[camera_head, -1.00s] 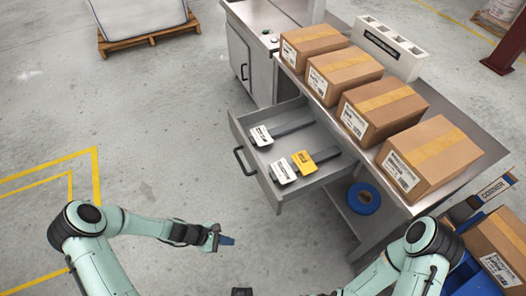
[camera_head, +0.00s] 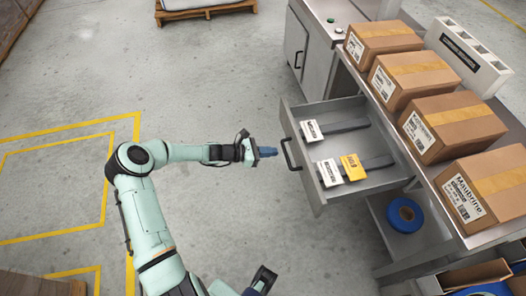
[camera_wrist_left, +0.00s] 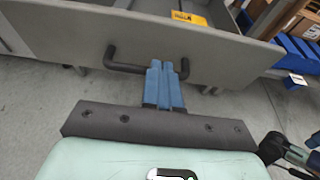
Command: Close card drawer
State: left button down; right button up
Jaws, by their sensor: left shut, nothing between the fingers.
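The grey card drawer (camera_head: 311,186) stands pulled out from the metal bench, with white and yellow cards on dark strips inside. Its black bar handle (camera_head: 287,155) is on the front panel. It also shows in the left wrist view (camera_wrist_left: 125,67). My left gripper (camera_head: 270,152) is shut and empty, its blue fingers pointing at the handle, just in front of it. In the left wrist view the fingertips (camera_wrist_left: 166,66) overlap the handle's span; I cannot tell if they touch. My right gripper (camera_head: 262,279) shows partly at the bottom edge; its fingers are unclear.
Several cardboard boxes (camera_head: 435,125) stand in a row on the bench top. A blue tape roll (camera_head: 405,215) lies on the shelf below. A pallet (camera_head: 205,12) is at the back.

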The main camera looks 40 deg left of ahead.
aim_at(299, 149)
pick_arm(q)
jog(key=x, duration=0.6)
jog(key=shift+w+d+r, duration=0.2)
jog(key=shift+d+r, duration=0.05)
jog(key=shift+w+d, duration=0.45)
jog(key=shift+w, duration=0.15)
pick_arm(e)
jog(key=shift+f, duration=0.15)
pick_arm(q)
jog(key=shift+w+d, duration=0.1)
